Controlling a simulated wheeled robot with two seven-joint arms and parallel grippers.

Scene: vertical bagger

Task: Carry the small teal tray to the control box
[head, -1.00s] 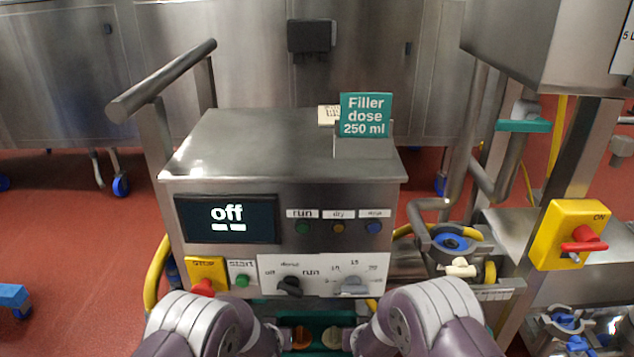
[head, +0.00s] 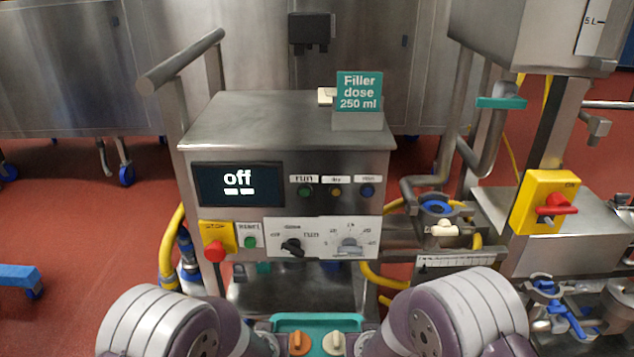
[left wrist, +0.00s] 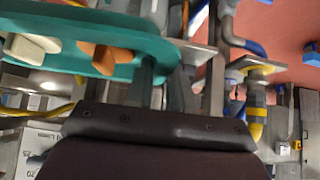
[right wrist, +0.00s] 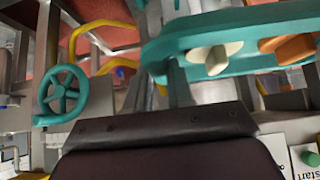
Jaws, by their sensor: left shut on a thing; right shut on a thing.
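The small teal tray (head: 318,319) is at the bottom middle of the head view, in front of and below the control box (head: 285,165). It carries an orange knob-like piece (head: 300,343) and a cream one (head: 333,343). My left gripper (head: 269,345) is shut on the tray's left end and my right gripper (head: 367,345) on its right end. The tray also shows in the left wrist view (left wrist: 135,35) and the right wrist view (right wrist: 270,18). The fingertips are partly hidden by the tray. The box's display reads "off".
A green "Filler dose 250 ml" sign (head: 359,92) stands on the box top. A red stop button (head: 214,251) and black selector (head: 292,246) are on its front. A yellow switch (head: 545,202) and pipework stand right. Red floor shows at left.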

